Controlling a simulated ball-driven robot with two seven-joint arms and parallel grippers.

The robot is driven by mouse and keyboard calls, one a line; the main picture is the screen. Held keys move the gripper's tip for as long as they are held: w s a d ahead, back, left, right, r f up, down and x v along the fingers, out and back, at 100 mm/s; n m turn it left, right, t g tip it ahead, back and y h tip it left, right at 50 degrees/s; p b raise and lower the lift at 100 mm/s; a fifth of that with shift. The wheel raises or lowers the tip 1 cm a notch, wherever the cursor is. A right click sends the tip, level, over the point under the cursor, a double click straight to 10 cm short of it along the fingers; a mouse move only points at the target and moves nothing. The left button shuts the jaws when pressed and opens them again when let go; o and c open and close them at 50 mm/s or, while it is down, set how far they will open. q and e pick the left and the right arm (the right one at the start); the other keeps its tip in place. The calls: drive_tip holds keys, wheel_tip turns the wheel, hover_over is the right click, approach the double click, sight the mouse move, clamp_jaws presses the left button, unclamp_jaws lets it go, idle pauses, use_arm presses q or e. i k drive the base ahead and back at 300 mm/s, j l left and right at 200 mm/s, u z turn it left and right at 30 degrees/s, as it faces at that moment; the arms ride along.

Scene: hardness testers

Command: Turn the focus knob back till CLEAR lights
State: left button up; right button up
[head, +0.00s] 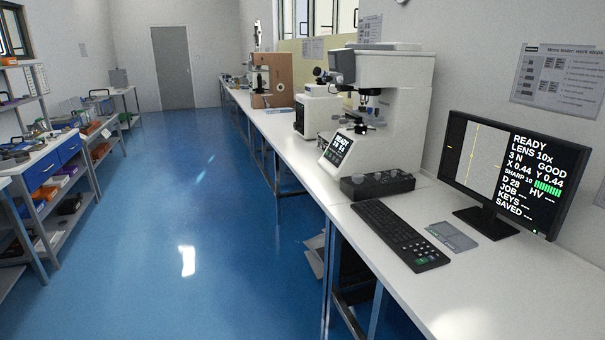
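A white hardness tester (398,95) stands on the long white bench at centre right. Dark parts sit under its head around the stage (366,116); I cannot tell for sure which of them is the focus knob. Its tilted front screen (338,149) is lit, with READY at the top and small text below. The monitor (500,172) to its right reads READY, LENS 10x, 3 N, GOOD, X 0.44, Y 0.44, SHARP 10 beside green bars (548,187), and D 28. Its left half shows a grey field with yellow marks. Neither of my grippers is in view.
More instruments stand farther along the bench. The blue floor (190,200) left of the bench is clear.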

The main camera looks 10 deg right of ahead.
sight(358, 179)
drive_tip(key=i+j+z, duration=0.2)
drive_tip(key=i, duration=0.9)
drive_tip(key=i+l+z, duration=0.1)
drive_tip(key=i+z, duration=0.15)
drive_tip(key=z, duration=0.2)
drive_tip(key=i+z, duration=0.55)
drive_tip(key=z, duration=0.3)
drive_tip(key=i+j+z, duration=0.15)
drive_tip(key=i+z, duration=0.15)
drive_tip(key=z, duration=0.15)
